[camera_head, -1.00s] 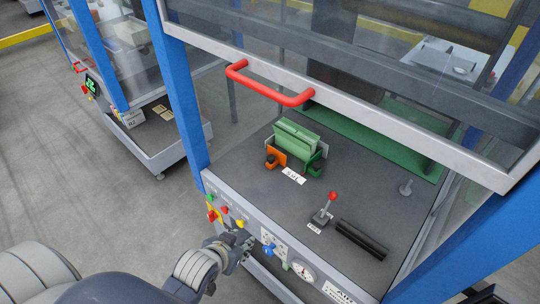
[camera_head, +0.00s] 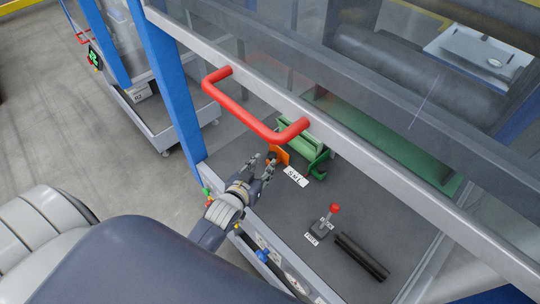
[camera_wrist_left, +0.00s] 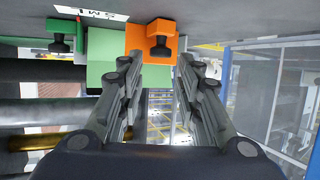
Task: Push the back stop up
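A green block assembly (camera_head: 300,137) stands on the dark machine table, with an orange bracket (camera_head: 279,154) at its left front and a green bracket (camera_head: 318,165) at its right. I cannot tell which part is the back stop. My left gripper (camera_head: 262,168) is just in front of the orange bracket, open and empty. In the left wrist view the fingers (camera_wrist_left: 155,75) are apart, with the orange bracket (camera_wrist_left: 140,38) and its black knob (camera_wrist_left: 160,46) beyond them. The green block (camera_wrist_left: 100,75) is left of it there. My right gripper is not in view.
A red handle (camera_head: 250,115) on the raised guard frame hangs above the gripper. A white label (camera_head: 296,176), a red-knobbed lever (camera_head: 325,222) and black rollers (camera_head: 361,257) are on the table. Blue posts (camera_head: 172,85) bound the left side.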

